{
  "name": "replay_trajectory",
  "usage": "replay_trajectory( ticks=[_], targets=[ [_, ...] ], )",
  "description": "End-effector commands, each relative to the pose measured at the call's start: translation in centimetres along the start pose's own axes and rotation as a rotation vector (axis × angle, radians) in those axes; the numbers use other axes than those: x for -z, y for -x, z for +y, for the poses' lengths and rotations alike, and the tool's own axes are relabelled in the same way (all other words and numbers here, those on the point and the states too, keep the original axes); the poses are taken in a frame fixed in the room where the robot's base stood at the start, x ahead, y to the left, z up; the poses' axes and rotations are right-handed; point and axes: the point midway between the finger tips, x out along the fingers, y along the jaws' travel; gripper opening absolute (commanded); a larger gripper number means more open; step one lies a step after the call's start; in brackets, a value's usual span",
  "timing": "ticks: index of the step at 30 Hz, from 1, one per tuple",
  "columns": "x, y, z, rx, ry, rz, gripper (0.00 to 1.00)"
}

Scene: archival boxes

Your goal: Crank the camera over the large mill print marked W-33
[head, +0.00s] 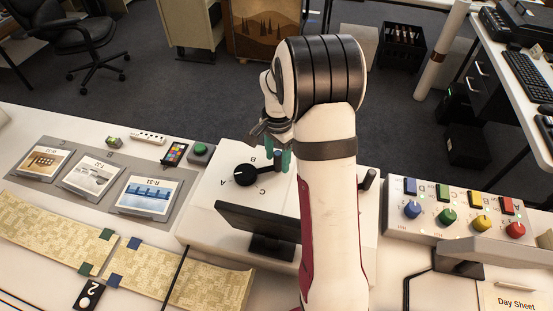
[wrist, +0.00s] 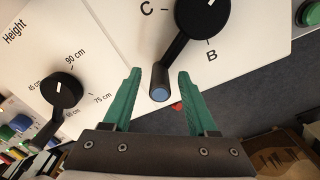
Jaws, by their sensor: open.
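A brown mill print (head: 43,162) lies leftmost in a row of three, under the letter C; its small label appears to end in 33. A white console bears a black crank dial (head: 245,175) with marks A, B and C; the dial also shows in the wrist view (wrist: 203,14). Its white pointer faces the A side in the head view. Its crank arm ends in a handle with a blue-grey tip (wrist: 160,93). My gripper (wrist: 158,75) is open, green fingers on either side of the handle, with visible gaps. In the head view my gripper (head: 278,157) partly hides the handle.
A second crank dial (wrist: 62,90), marked Height in cm, is beside the first, mostly behind my arm in the head view. A dark screen (head: 258,226) stands in front of the dial. A panel of coloured knobs (head: 460,215) is right, a green button (head: 200,149) left.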

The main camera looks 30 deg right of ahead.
Motion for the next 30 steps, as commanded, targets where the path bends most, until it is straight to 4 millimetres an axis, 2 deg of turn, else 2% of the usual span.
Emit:
replay_trajectory(
  ticks=[5,13,14,23,30],
  targets=[
    [0.0,-1.6,0.0,-0.001,0.001,-0.001,0.58],
    [0.0,-1.8,0.0,0.000,0.001,0.000,0.58],
    [0.0,-1.8,0.0,0.000,0.001,0.000,0.55],
    [0.0,-1.8,0.0,0.000,0.001,-0.001,0.01],
    [0.0,-1.8,0.0,-0.001,0.001,-0.001,0.00]
  ],
)
